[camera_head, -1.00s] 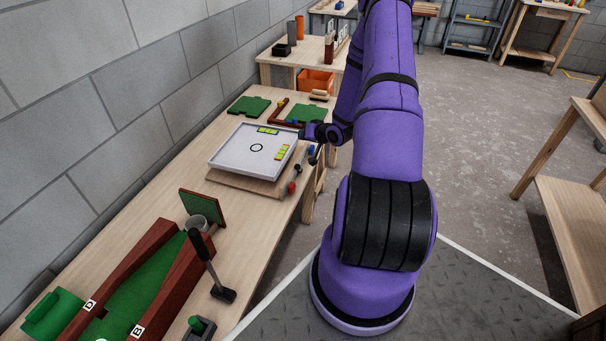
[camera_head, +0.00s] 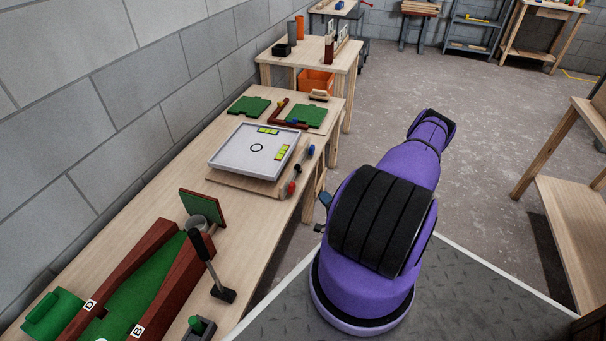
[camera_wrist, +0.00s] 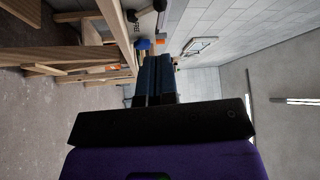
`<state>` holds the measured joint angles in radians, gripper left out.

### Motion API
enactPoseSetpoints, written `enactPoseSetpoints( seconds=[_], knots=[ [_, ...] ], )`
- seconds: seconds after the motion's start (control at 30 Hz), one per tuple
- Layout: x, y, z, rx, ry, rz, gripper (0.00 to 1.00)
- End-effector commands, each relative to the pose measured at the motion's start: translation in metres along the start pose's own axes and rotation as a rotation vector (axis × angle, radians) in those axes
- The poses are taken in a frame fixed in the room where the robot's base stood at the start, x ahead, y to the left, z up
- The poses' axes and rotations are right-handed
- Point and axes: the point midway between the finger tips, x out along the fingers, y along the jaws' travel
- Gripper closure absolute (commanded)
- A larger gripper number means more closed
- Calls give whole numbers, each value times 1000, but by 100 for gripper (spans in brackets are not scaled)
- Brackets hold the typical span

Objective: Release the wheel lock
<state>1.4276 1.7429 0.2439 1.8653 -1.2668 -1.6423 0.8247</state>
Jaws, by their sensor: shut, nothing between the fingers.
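I cannot pick out a wheel lock for certain in either view. A black-handled lever (camera_head: 204,258) on a dark foot stands at the near right edge of the workbench. Close below it is a grey block with a green knob (camera_head: 200,324). In the wrist view my gripper (camera_wrist: 154,62) has its two dark blue fingers together, with nothing seen between them. In the head view my arm is folded low on the right of the bench, and its forearm and hand are mostly hidden behind it. My gripper is apart from the bench.
The workbench (camera_head: 130,205) holds a white tray (camera_head: 239,167), green plates (camera_head: 249,106), a red-brown wooden frame (camera_head: 186,269) and tools along its right edge. A second table (camera_head: 348,60) stands behind. Wooden shelving (camera_head: 570,200) is at right. The floor between is clear.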

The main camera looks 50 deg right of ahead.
Motion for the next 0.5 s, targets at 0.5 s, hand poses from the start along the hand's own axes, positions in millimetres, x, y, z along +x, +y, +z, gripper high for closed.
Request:
enactPoseSetpoints(
  seconds=[0.5],
  knots=[
    [13, 0, 0, -1, -1, -1, 100]
  ],
)
